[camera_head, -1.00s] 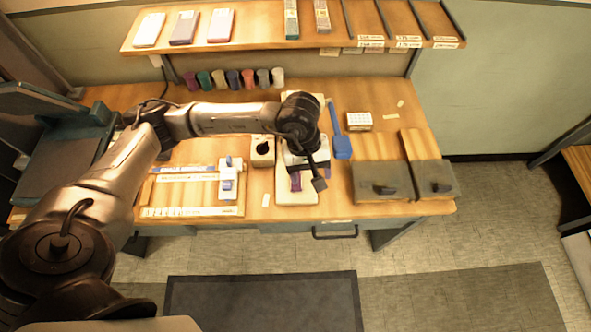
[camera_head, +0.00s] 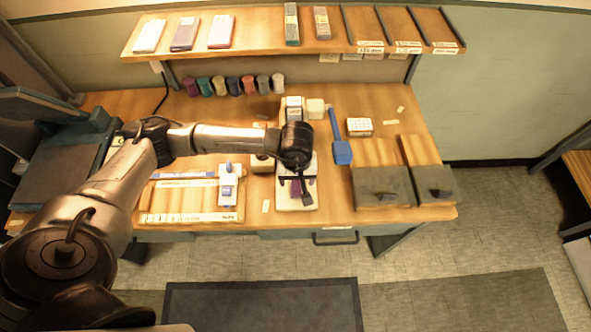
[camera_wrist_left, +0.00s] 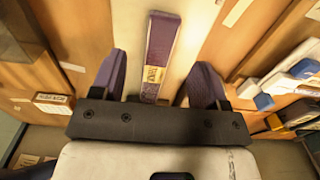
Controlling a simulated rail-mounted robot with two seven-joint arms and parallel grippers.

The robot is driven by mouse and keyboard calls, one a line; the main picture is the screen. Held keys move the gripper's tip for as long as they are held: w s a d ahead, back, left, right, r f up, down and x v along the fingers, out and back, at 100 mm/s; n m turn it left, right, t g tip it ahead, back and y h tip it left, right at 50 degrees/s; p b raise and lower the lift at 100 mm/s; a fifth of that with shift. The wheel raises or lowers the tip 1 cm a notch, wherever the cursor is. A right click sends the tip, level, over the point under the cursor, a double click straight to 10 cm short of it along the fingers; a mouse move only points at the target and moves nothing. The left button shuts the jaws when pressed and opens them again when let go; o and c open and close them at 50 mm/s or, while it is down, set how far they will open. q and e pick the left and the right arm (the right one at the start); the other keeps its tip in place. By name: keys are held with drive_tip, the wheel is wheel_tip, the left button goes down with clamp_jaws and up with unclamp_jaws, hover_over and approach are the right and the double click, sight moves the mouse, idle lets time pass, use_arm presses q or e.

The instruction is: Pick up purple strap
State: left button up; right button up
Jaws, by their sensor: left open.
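The purple strap (camera_wrist_left: 160,50) lies lengthwise on a pale board (camera_wrist_left: 195,30), with a small label near its lower end in the left wrist view. In the head view, part of the strap (camera_head: 295,188) shows beneath my arm, on the same pale board (camera_head: 290,205) at the bench's front. My left gripper (camera_wrist_left: 158,78) is open and empty, with one finger on each side of the strap's lower end in the left wrist view. I cannot tell how far the fingertips are above the board. In the head view, the left gripper (camera_head: 300,188) partly hides the strap. My right gripper is out of view.
A white clamp-like device (camera_head: 229,185) on a wooden tray stands to the left. Several coloured spools (camera_head: 233,82) line the back, below a shelf (camera_head: 265,30).

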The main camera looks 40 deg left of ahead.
sight(296, 189)
use_arm(q)
drive_tip(key=f, duration=0.2)
drive_tip(key=f+p, duration=0.1)
drive_tip(key=f, duration=0.1)
drive_tip(key=shift+s+d, duration=0.1)
drive_tip(key=shift+s, duration=0.1)
drive_tip(key=shift+f, duration=0.5)
drive_tip(key=shift+c, duration=0.3)
drive_tip(key=c, duration=1)
drive_tip(key=shift+o, duration=0.2)
drive_tip(key=shift+r, duration=0.1)
